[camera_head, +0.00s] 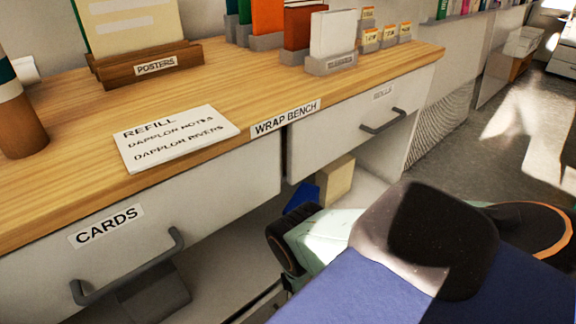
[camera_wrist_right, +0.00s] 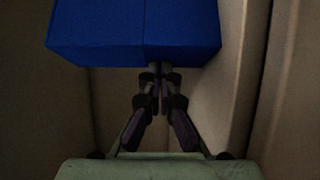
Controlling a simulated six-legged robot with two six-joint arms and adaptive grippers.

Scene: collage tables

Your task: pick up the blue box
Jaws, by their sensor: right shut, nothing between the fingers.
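The blue box (camera_wrist_right: 135,32) fills the top of the right wrist view, with its front face and lower edge showing. My right gripper (camera_wrist_right: 157,75) is shut and empty, with its fingertips together at the box's lower edge. I cannot tell whether they touch it. In the head view a small part of the blue box (camera_head: 302,194) shows in the open space under the bench, beside a tan box. My right arm hides the rest of it and the right gripper there. My left gripper is not in view.
The wrap bench (camera_head: 60,190) stands above, with the cards drawer handle (camera_head: 130,268) and another drawer handle (camera_head: 384,121) jutting out. A tan box (camera_head: 337,178) is under the bench. Tan walls (camera_wrist_right: 225,115) flank the gripper closely in the wrist view. Open floor (camera_head: 480,150) lies at right.

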